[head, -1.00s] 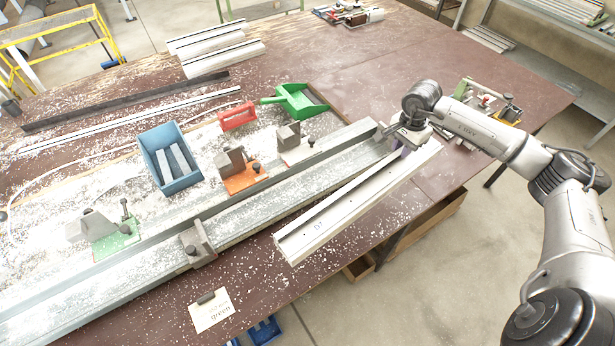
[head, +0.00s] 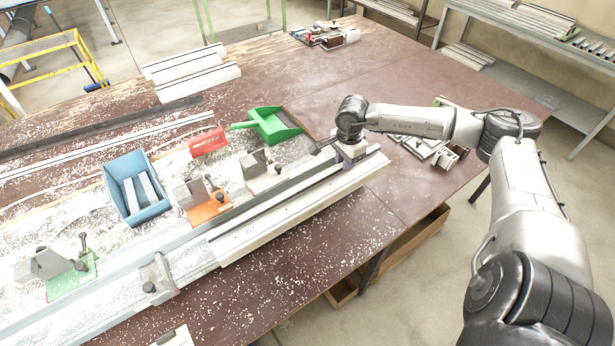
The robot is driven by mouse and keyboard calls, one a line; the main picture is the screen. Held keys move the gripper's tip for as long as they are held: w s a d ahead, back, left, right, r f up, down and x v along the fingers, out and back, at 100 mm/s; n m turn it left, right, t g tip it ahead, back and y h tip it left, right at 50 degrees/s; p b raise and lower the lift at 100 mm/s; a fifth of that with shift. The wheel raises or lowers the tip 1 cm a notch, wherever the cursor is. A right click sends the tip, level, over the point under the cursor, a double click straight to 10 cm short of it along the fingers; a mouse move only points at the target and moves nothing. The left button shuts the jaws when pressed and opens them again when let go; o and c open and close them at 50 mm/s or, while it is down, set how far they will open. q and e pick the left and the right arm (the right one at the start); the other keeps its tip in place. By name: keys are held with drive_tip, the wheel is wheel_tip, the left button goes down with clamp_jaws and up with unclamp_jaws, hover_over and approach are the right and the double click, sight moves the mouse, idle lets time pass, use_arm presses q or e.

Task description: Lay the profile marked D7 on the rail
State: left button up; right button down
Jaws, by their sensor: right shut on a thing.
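The long white profile (head: 300,206) lies along the front side of the grey rail (head: 110,287), roughly parallel to it. A small mark shows near its left end, too small to read now; it looked like D7 earlier. My right gripper (head: 351,158) points down at the profile's far right end and is shut on it. The profile's left end overlaps the rail in the picture; I cannot tell whether it rests on the rail or is held just above. My left gripper is not in view.
Clamps with green (head: 72,278), orange (head: 209,209) and pale (head: 262,178) bases stand behind the rail. A grey stop block (head: 158,279) sits on the rail left of the profile. A blue bin (head: 137,205), red block (head: 207,142) and green dustpan (head: 272,126) lie behind.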

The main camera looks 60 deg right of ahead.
drive_tip(key=shift+w+f+p, duration=0.35)
drive_tip(key=shift+w+f, duration=4.55)
drive_tip(key=shift+w, duration=0.05)
drive_tip(key=shift+f, duration=0.1)
drive_tip(key=c, duration=1.1)
unclamp_jaws()
drive_tip(key=shift+o, duration=0.4)
drive_tip(key=shift+s+f, duration=0.1)
